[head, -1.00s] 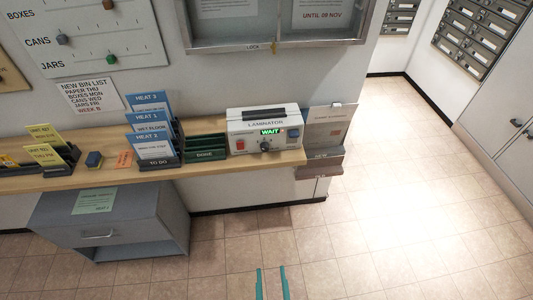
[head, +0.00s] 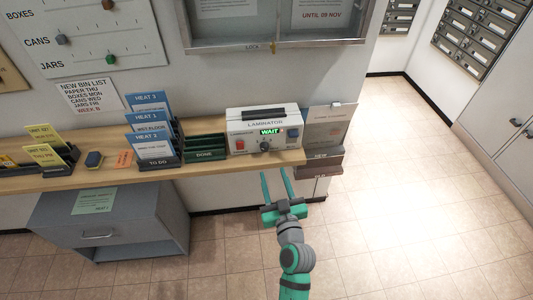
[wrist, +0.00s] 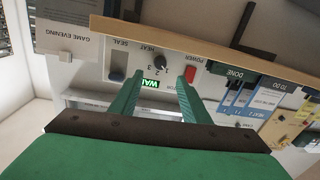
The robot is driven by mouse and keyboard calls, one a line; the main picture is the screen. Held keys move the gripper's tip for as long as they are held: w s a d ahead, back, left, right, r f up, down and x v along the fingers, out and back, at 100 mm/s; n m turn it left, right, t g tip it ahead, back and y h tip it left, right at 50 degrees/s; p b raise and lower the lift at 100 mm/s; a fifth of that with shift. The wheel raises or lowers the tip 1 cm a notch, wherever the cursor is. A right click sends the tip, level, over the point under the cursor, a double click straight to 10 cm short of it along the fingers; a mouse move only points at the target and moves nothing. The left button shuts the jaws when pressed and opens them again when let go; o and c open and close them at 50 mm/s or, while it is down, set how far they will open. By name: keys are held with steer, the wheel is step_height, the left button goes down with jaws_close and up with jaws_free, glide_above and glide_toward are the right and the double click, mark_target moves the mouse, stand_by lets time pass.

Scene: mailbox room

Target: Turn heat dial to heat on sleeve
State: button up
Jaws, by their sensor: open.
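The white laminator (head: 233,128) stands at the right end of the wooden shelf and shows a green WAIT display (head: 270,132). Its dark heat dial (head: 264,146) is low on the front; the dial also shows upside down in the wrist view (wrist: 161,63), with small numbers beside it. I cannot tell its setting. Blue sleeves marked HEAT (head: 150,138) stand in the TO DO rack; the front sleeve's number is hard to read. My gripper (head: 275,171) is open and empty, below and in front of the laminator. Its fingers point towards the panel, apart from the dial.
A red POWER switch (head: 240,145) and a blue SEAL switch (head: 293,134) flank the dial. A green DONE rack (head: 206,154) stands left of the laminator. The shelf's front edge (head: 225,171) lies close to my gripper. A leaflet holder (head: 327,128) hangs at the right.

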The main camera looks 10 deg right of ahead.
mark_target(265, 150)
steer(key=w, duration=1)
steer(key=shift+a, duration=0.4)
steer(key=shift+w+a, duration=0.15)
steer(key=shift+w, duration=0.2)
steer(key=c, duration=1.1)
